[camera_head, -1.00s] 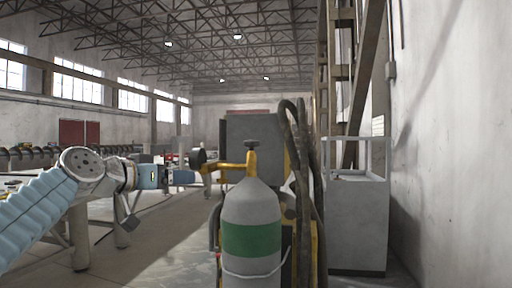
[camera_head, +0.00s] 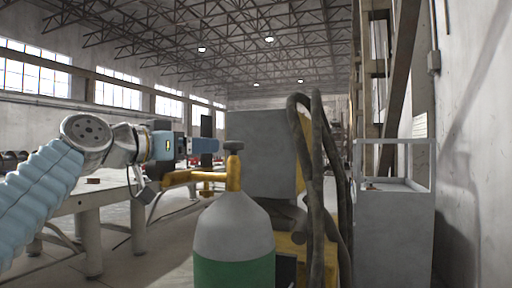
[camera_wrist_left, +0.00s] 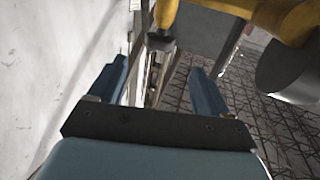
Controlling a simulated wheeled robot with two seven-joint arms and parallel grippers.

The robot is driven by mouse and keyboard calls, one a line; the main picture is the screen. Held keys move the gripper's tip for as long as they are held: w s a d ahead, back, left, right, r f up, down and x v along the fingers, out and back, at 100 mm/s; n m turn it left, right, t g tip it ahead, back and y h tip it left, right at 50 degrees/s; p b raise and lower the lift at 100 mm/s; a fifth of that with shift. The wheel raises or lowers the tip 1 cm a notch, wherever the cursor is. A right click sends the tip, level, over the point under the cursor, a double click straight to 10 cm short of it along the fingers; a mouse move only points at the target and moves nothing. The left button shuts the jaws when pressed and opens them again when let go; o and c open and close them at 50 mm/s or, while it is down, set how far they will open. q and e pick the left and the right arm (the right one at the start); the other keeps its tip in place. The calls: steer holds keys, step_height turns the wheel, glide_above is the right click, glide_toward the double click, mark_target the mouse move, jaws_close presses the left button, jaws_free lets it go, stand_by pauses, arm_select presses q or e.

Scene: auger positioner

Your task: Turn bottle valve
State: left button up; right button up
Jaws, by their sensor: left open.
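A gas bottle (camera_head: 235,225) with a grey top and a green band stands upright, low in the middle of the head view. Its dark round valve knob (camera_head: 233,147) sits on top of a yellow neck (camera_head: 233,175). My left gripper (camera_head: 210,145) is open, just left of the knob and about level with it. In the left wrist view the open fingers (camera_wrist_left: 160,85) are wide apart and empty. The knob (camera_wrist_left: 160,41) shows beyond them, between their lines, not touching them. The bottle (camera_wrist_left: 290,70) is at the upper right there. My right gripper is not in view.
A grey and yellow machine (camera_head: 262,150) stands right behind the bottle, with dark hoses (camera_head: 318,170) hanging at its right. A grey cabinet (camera_head: 393,235) stands further right by the wall. A table (camera_head: 90,205) is behind my left arm.

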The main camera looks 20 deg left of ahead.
mark_target(239, 145)
arm_select(q)
steer(key=p+x, duration=0.4)
steer(key=x, duration=0.9)
steer(key=shift+r, duration=0.1)
steer(key=shift+w+d, duration=0.15)
steer(key=shift+w, duration=0.3)
